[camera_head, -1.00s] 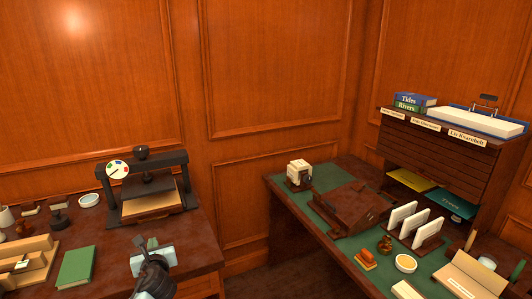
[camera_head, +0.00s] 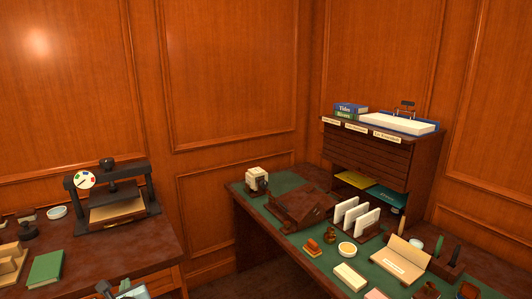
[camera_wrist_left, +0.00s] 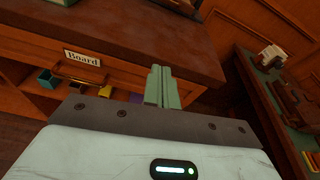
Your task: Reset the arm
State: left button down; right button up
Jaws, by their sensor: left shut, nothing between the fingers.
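My left gripper (camera_head: 128,291) shows at the bottom edge of the head view, in front of the left desk (camera_head: 135,251), and is partly cut off. In the left wrist view its two pale green fingers (camera_wrist_left: 162,87) are shut together with nothing between them. They are in front of the desk's edge and its open drawer compartment, apparently touching nothing. My right gripper is not in view.
The left desk bears a black press (camera_head: 112,196) and a green book (camera_head: 46,268). A gap separates the desks.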

pick_arm(q)
jog(key=s+d+f+n+g+h, duration=0.1)
jog(key=s+d+f+n+h, duration=0.3)
jog(key=s+f, duration=0.45)
jog(key=s+d+f+n+g+h, duration=0.1)
jog(key=s+d+f+n, duration=0.45)
jog(key=s+f, duration=0.3)
jog(key=s+d+f+n+g+h, duration=0.1)
jog(key=s+d+n, duration=0.3)
jog(key=s+n, duration=0.4)
jog(key=s+d+f+n+g+h, duration=0.1)
jog(key=s+d+n+h, duration=0.2)
jog(key=s+n, duration=0.6)
jog(key=shift+s+d, duration=0.45)
jog(key=shift+s, duration=2.6)
